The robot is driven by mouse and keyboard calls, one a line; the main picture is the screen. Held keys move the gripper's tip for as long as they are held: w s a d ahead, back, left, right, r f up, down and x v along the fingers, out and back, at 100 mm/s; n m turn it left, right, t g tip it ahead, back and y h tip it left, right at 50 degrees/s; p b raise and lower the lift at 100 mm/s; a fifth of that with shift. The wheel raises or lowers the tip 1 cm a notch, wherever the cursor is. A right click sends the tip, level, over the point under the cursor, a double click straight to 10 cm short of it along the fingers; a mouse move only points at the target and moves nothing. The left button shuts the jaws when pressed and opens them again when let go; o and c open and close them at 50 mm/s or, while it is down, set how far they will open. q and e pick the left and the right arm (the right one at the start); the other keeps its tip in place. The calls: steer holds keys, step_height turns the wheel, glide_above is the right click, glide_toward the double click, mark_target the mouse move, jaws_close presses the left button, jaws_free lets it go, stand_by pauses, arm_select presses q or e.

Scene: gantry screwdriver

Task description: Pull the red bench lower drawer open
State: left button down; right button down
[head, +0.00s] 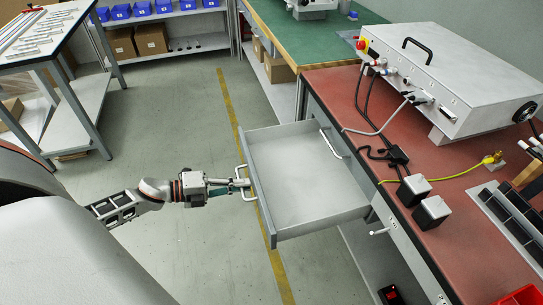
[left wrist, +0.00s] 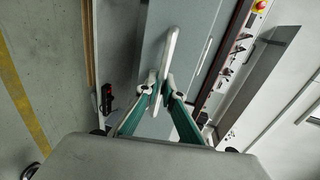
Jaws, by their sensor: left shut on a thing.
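The red bench (head: 424,215) stands at the right with its lower drawer (head: 300,170) pulled well out. The drawer is grey and its visible inside is empty. My left gripper (head: 241,184) is shut on the drawer handle (head: 243,168), a pale bar on the drawer's front panel. In the left wrist view the fingers (left wrist: 158,88) close around the handle (left wrist: 168,52). Above the open drawer, another handle (head: 331,144) shows on the bench front. My right gripper is in neither view.
A green-topped bench (head: 305,40) stands behind, and a tool table (head: 45,40) at the left. The floor (head: 190,105) left of the drawer is clear.

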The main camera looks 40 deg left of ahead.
arm_select(q)
steer(key=f+v, duration=0.2)
steer(key=v, duration=0.6)
steer(key=shift+s+a+r, duration=0.2)
steer(key=shift+s+a, duration=0.15)
steer(key=shift+s, duration=0.15)
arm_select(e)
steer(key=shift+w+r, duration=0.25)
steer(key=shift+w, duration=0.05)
arm_select(q)
steer(key=c, duration=2.5)
jaws_free()
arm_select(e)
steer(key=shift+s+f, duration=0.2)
arm_select(q)
steer(key=v, duration=1.2)
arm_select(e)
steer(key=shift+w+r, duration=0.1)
